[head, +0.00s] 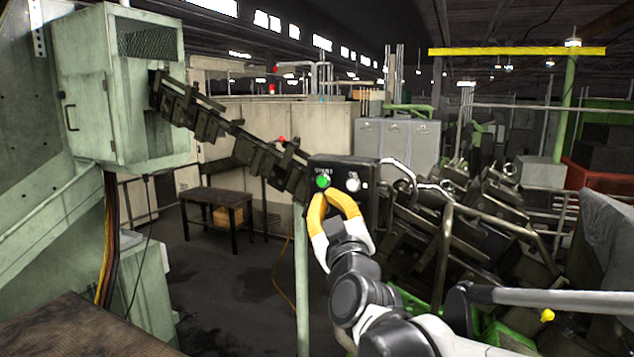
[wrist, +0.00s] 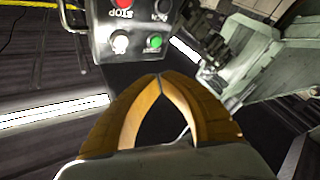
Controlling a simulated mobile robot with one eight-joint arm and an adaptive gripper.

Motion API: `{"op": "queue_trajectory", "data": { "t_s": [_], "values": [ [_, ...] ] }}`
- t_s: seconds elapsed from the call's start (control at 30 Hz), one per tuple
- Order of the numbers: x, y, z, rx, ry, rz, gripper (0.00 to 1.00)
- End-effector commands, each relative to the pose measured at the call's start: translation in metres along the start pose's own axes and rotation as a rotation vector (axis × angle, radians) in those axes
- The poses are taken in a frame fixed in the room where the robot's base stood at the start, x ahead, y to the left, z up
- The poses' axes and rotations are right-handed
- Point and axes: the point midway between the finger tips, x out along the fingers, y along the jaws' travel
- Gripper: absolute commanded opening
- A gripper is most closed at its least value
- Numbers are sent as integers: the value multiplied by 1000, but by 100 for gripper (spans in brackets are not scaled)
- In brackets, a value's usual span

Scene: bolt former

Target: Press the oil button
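A dark control box (head: 338,166) stands on a pale post in the head view, with a lit green button (head: 323,181) and a white button (head: 352,182) on its face. The wrist view shows the box upside down, with a green button (wrist: 154,41), a white button (wrist: 120,43), a red stop button (wrist: 123,3) and a dark knob (wrist: 162,6). I cannot read an oil label. My gripper (head: 329,192) has yellow fingers, shut and empty, with tips meeting (wrist: 160,75). The tips appear just below the green button in the head view; contact cannot be told.
A pale green machine cabinet (head: 118,95) stands at the left with a chain-like conveyor (head: 240,135) running from it. A dark table (head: 216,197) is behind. Metal rails (head: 445,250) and dark machine parts (head: 490,215) crowd the right. Floor shows left of the post.

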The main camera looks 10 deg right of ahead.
Motion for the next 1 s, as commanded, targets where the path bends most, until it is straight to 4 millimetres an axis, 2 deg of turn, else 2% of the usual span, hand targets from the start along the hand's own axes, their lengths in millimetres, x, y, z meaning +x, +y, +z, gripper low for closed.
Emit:
{"op": "queue_trajectory", "data": {
  "t_s": [0.27, 0.7, 1.0],
  "values": [
    [8, 5, 5, -1, -1, 1, 0],
    [54, 29, 31, -1, -3, 1, 0],
    [70, 38, 38, 1, -1, -1, 0]
  ]
}}
